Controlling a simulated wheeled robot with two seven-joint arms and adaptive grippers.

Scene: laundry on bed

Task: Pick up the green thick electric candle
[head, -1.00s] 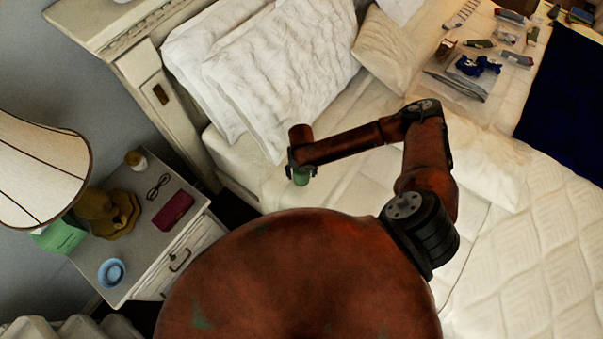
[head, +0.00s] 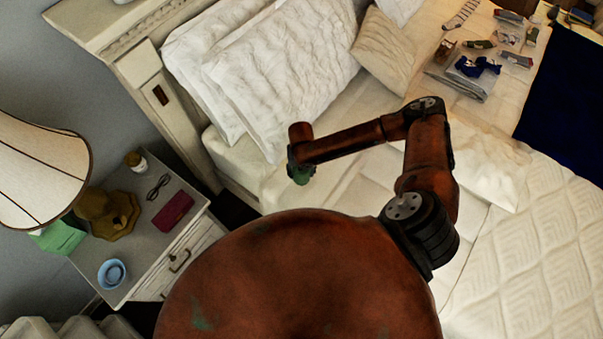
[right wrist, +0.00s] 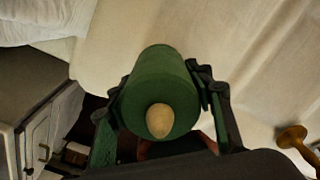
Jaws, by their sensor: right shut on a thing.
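The thick green electric candle (right wrist: 162,72) fills the middle of the right wrist view, with its pale flame-shaped tip towards the camera. My right gripper (right wrist: 158,84) is shut on it, a dark finger on each side. The wrist hides much of my right gripper (head: 295,170) there. My left gripper is in neither current view.
The bed (head: 520,240) spreads right, with white pillows (head: 265,75) beyond the gripper. At left stands a nightstand (head: 140,250) with a lamp (head: 40,170), blue bowl (head: 112,273), glasses (head: 158,187) and dark red case (head: 173,212). Small items lie at the bed's far right.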

